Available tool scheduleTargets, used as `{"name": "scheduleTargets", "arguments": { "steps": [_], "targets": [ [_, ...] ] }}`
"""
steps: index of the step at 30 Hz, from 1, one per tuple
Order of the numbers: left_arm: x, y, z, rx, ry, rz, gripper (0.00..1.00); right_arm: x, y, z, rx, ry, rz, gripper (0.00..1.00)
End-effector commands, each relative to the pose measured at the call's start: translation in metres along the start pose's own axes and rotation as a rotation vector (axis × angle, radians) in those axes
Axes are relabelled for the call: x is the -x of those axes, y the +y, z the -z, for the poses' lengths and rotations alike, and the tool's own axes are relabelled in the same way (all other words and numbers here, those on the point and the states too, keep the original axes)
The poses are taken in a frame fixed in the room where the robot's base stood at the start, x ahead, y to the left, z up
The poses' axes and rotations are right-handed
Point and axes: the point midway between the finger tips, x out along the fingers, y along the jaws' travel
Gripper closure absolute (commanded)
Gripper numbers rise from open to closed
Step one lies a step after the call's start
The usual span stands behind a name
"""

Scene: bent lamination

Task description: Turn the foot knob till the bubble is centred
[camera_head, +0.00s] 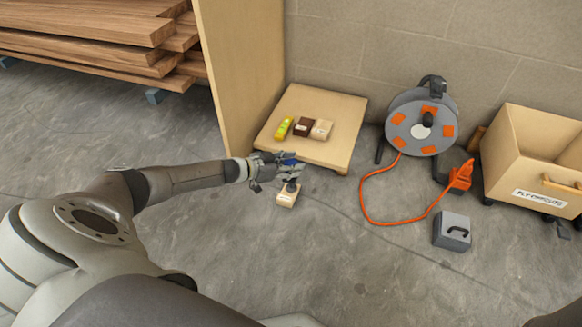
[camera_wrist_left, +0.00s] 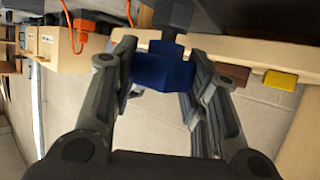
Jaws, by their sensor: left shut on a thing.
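The pale wooden board (camera_head: 338,147) lies low near the wall. A yellow-green level (camera_head: 284,128) rests on its left part; its bubble is too small to make out. My left gripper (camera_head: 284,164) is at the board's front edge, shut on the blue foot knob (camera_head: 291,161). In the left wrist view the blue knob (camera_wrist_left: 163,72) sits between the two fingers (camera_wrist_left: 160,82), with a dark stem by it, beside the board's edge (camera_wrist_left: 225,47). A yellow piece (camera_wrist_left: 281,80) shows at the right there. My right gripper is not in view.
A dark brown block (camera_head: 303,127) and a tan block (camera_head: 321,129) stand beside the level. A small wooden block (camera_head: 288,196) is on the floor just below the gripper. A cable reel (camera_head: 410,135), grey case (camera_head: 452,232) and wooden crate (camera_head: 518,165) are at right.

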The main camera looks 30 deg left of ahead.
Motion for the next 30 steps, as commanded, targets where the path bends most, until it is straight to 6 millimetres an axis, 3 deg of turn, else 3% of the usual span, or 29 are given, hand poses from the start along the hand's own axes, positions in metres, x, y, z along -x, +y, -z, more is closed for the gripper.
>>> {"name": "scheduleTargets", "arguments": {
  "steps": [15,30],
  "targets": [
    [-0.002,-0.002,-0.004,-0.147,0.000,-0.322,0.82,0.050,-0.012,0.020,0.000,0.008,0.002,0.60],
    [-0.001,0.000,0.000,-0.190,0.001,-0.420,0.82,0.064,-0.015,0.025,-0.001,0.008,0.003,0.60]
  ]
}}
